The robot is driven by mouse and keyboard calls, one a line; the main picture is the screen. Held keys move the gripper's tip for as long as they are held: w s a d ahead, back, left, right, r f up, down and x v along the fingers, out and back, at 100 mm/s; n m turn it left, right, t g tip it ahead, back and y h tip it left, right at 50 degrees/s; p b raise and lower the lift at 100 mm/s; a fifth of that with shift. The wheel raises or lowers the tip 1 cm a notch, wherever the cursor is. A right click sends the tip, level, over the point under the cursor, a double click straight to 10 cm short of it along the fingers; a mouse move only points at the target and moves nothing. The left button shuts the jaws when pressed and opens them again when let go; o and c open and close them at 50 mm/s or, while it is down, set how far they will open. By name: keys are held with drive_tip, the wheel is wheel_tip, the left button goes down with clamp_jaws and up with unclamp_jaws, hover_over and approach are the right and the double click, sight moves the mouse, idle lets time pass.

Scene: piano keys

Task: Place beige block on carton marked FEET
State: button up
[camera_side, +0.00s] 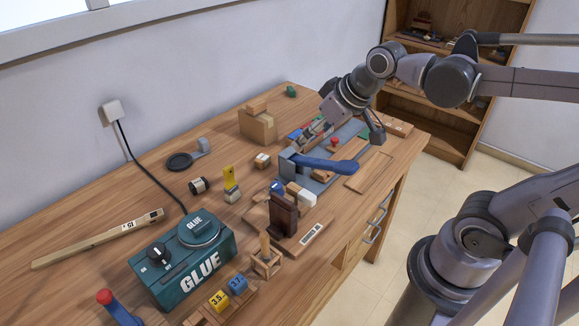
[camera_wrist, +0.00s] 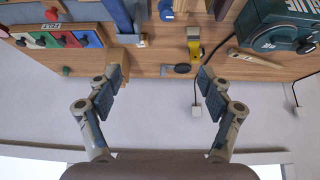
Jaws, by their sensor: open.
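A tan carton (camera_side: 257,127) stands near the wall side of the workbench; no marking is readable on it. A beige block (camera_side: 256,105) appears to lie on its top. The carton also seems to show in the wrist view (camera_wrist: 126,57), beyond the left finger, with its face too small to read. My gripper (camera_side: 347,126) is open above the far part of the bench, right of the carton. In the wrist view its two fingers (camera_wrist: 161,75) are wide apart with nothing between them.
A teal GLUE box (camera_side: 190,262) stands at the near left. A blue-handled tool (camera_side: 325,163) and wooden parts lie below my gripper. A black round stand (camera_side: 180,161) and small blocks (camera_side: 262,161) sit left of centre.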

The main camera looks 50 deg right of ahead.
drive_tip(key=s+a+f, duration=0.1)
drive_tip(key=s+f, duration=0.3)
drive_tip(key=shift+s, duration=0.35)
